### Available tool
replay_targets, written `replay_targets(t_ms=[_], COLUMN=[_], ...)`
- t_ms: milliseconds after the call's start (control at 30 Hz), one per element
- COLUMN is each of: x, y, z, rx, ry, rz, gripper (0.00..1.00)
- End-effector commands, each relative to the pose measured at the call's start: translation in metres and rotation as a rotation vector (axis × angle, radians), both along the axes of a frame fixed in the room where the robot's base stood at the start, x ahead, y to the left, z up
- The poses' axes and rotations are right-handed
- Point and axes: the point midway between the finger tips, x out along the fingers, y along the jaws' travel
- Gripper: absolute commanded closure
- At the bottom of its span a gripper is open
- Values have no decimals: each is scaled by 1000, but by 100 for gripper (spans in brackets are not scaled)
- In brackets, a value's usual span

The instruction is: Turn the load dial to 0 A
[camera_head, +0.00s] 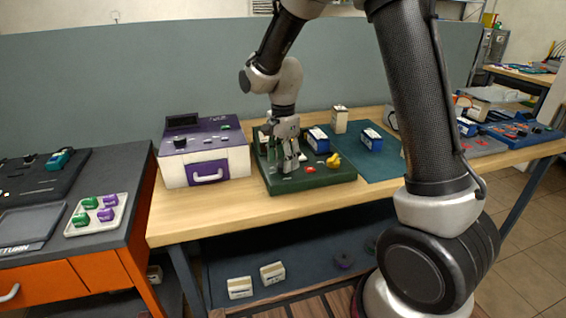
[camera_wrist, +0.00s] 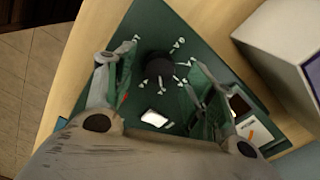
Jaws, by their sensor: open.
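The load dial (camera_wrist: 160,65) is a dark round knob with white tick marks around it on the green panel (camera_wrist: 190,32). In the wrist view it lies between the two fingers of my gripper (camera_wrist: 161,58). The fingers are open and apart, one on each side of the dial; I cannot tell whether either touches it. In the head view my gripper (camera_head: 290,163) points down over the green panel (camera_head: 325,182) on the wooden bench, and the dial is hidden behind it.
A yellow knob (camera_head: 334,160) and a red part (camera_head: 309,169) sit on the panel right of my gripper. A white and purple box with a drawer (camera_head: 205,155) stands close on the left. Blue and white blocks (camera_head: 371,139) stand to the right. The bench's front strip is clear.

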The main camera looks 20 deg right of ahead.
Motion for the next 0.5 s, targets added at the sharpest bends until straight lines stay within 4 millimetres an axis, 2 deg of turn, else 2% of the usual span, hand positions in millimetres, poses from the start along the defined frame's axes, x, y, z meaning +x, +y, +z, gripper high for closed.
replay_targets(t_ms=[133, 400, 433, 500], x=[-1, 0, 0, 0], y=[0, 0, 0, 0], z=[-13, -15, -15, -15], rx=[-1, 0, 0, 0], ry=[2, 0, 0, 0], rz=[1, 1, 1, 1], gripper=[45, 45, 47, 60])
